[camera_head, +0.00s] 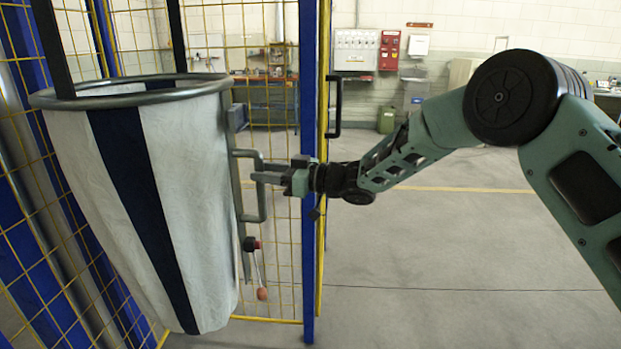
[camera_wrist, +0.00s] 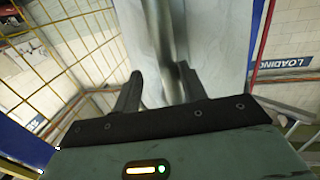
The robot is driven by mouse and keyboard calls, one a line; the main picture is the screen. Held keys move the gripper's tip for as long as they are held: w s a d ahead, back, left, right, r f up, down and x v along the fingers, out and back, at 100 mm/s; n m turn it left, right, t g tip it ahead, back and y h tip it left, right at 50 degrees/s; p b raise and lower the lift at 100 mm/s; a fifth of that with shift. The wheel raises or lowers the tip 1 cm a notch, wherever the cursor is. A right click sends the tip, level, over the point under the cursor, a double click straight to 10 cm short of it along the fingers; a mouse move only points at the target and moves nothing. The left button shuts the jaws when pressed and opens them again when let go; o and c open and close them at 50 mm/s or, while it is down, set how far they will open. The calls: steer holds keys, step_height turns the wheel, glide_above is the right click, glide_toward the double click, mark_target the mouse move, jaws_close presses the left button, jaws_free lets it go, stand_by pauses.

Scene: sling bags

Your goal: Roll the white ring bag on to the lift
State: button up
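The white ring bag (camera_head: 185,170) hangs at the left from black straps, with dark blue stripes and a grey metal ring (camera_head: 130,93) around its top. A grey bracket-shaped handle (camera_head: 262,200) stands at its right side. My gripper (camera_head: 262,176) reaches in from the right, with its fingertips at the handle. In the wrist view the two dark fingers (camera_wrist: 160,90) are apart, with a grey upright bar (camera_wrist: 160,35) between them in the picture and the white cloth (camera_wrist: 200,50) behind. Whether they touch the bar cannot be told. I cannot clearly identify the lift.
A blue post (camera_head: 308,100) with yellow mesh and a black handle (camera_head: 336,108) stands close beside my gripper. A lever with a red knob (camera_head: 262,294) hangs below the handle. Open grey floor (camera_head: 450,260) lies to the right. A "LOADING" sign (camera_wrist: 285,62) shows in the wrist view.

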steer(key=b+v, duration=0.2)
steer(key=v, duration=1.3)
steer(key=shift+d, duration=0.15)
